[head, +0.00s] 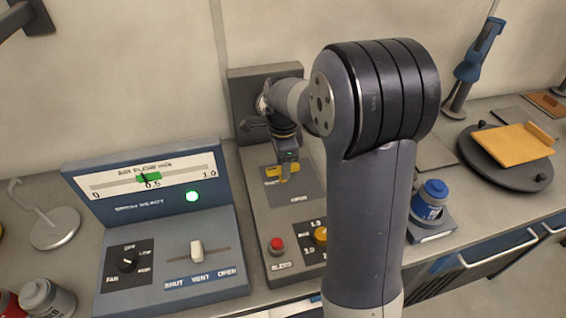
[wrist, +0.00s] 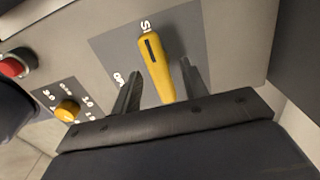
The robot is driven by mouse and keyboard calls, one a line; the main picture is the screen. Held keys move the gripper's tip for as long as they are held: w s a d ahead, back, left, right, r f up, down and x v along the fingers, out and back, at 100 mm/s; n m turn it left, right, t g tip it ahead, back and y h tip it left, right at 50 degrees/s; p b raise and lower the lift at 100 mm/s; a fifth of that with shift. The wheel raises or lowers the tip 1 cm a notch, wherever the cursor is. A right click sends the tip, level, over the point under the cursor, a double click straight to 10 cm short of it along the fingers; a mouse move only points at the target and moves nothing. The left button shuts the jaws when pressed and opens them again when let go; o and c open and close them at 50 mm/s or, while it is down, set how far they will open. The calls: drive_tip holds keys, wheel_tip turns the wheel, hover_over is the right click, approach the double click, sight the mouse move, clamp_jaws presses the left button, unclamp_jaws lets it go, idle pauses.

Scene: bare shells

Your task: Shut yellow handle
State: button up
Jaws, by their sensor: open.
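The yellow handle (head: 270,171) is on a grey panel box at the back of the counter, partly hidden by my gripper in the head view. In the wrist view the yellow handle (wrist: 157,72) is a tapered lever with a black stripe, its upper end beside a partly visible label starting "S". My gripper (head: 286,176) is over the handle. In the wrist view my gripper (wrist: 160,85) is open, with one dark finger on each side of the handle's lower part. Gaps show on both sides; I cannot tell whether either finger touches.
A red button (head: 277,244) and a yellow knob (head: 320,235) are on the box's front part. A blue-grey console (head: 165,225) with a white slider (head: 197,252) stands left. A blue-capped jar (head: 430,200) stands right, and an orange board (head: 510,148) lies beyond it.

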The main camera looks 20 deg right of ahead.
wheel_tip(320, 180, up, 11)
idle(0.4)
drive_tip(key=shift+f, duration=0.15)
wheel_tip(320, 180, down, 11)
drive_tip(key=shift+r, duration=0.1)
idle(0.5)
